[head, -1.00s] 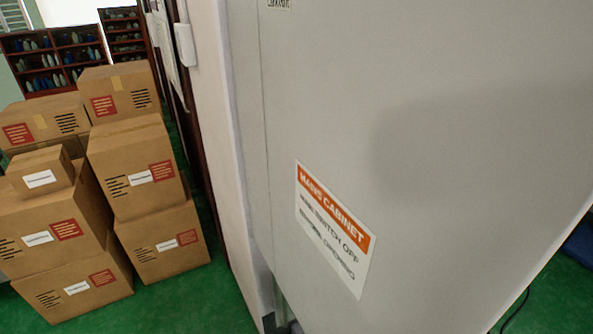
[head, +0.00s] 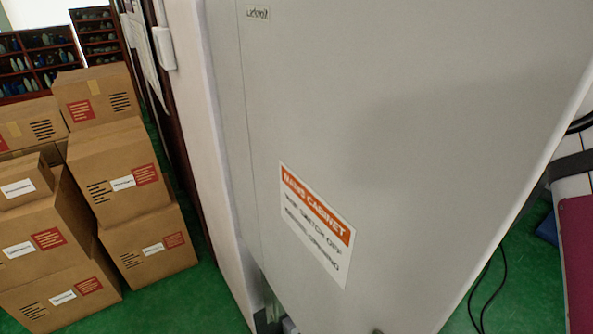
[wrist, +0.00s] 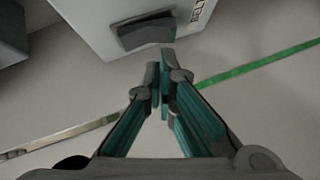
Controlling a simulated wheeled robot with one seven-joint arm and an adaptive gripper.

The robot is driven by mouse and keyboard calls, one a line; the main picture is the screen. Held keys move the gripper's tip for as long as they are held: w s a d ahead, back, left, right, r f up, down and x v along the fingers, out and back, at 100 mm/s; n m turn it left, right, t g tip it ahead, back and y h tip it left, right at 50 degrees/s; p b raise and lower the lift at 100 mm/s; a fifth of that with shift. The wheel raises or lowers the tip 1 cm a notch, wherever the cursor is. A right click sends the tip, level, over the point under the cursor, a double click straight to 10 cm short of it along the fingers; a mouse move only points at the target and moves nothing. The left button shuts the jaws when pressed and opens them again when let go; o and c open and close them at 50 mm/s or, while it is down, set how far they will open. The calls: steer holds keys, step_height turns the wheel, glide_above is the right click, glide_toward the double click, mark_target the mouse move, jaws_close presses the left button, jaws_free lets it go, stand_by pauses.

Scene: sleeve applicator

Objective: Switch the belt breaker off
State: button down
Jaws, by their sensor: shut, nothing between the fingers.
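In the wrist view my gripper (wrist: 160,88) is shut and empty, its two teal fingers meeting at the tips. Just beyond the fingertips is a pale box with a dark rocker-like switch (wrist: 146,33) on its face. A small black-and-white label (wrist: 197,10) sits beside that switch. I cannot read the label or tell whether this is the belt breaker. I cannot tell whether the fingertips touch the box. The head view shows a large grey cabinet door (head: 400,130) with an orange and white "MAINS CABINET" sign (head: 317,222). My gripper does not show in the head view.
Stacked cardboard boxes (head: 120,165) stand at the left on green floor, with shelves (head: 40,60) behind. A black cable (head: 503,262) lies on the floor at the right. In the wrist view a green strip (wrist: 262,62) crosses the pale surface, and a dark block (wrist: 10,35) is at upper left.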

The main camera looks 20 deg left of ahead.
steer(key=shift+w+a+f, duration=0.2)
steer(key=shift+w+a, duration=0.1)
steer(key=shift+a, duration=0.2)
steer(key=d, duration=1.2)
steer(key=shift+s+d+r+n+y, duration=0.15)
steer(key=shift+s+d+n+y, duration=0.05)
steer(key=shift+d+n+y, duration=0.1)
stand_by(0.4)
